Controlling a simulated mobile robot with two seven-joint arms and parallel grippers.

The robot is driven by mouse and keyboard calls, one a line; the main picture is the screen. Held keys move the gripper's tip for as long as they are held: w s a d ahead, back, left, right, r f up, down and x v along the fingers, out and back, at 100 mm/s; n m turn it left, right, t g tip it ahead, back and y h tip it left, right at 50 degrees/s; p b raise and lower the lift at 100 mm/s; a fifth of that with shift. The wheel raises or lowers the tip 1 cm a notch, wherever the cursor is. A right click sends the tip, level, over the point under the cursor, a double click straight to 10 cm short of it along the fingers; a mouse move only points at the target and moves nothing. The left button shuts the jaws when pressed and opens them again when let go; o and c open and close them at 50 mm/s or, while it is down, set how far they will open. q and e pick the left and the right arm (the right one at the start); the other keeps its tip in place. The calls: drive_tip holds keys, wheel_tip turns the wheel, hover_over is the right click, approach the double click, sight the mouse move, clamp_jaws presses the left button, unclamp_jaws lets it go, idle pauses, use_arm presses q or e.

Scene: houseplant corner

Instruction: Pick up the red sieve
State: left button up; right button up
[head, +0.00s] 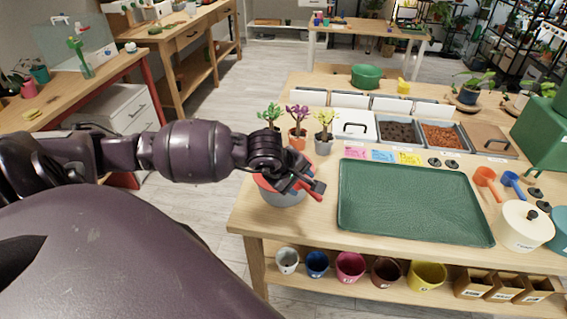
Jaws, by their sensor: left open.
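The red sieve (264,184) is at the left end of the wooden table, with its red rim over a grey rounded body (284,200). A short red piece, apparently its handle (314,196), shows by my left gripper's fingers. My left gripper (312,187) is open over the right side of the sieve, close to that red piece. I cannot tell whether the fingers touch it or are around it. The gripper and wrist hide much of the sieve's top. My right gripper is not in view.
A green tray (415,200) lies right of the sieve. Three small potted plants (297,137) stand just behind it. An orange scoop (486,180), a blue scoop (513,181) and a cream canister (523,228) are at the right. Several coloured pots stand on the lower shelf.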

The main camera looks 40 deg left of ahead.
sight(306, 186)
use_arm(q)
drive_tip(key=shift+p+x, duration=0.3)
drive_tip(key=shift+x, duration=3.05)
drive_tip(key=shift+a, duration=0.25)
drive_tip(key=shift+c, duration=0.3)
clamp_jaws()
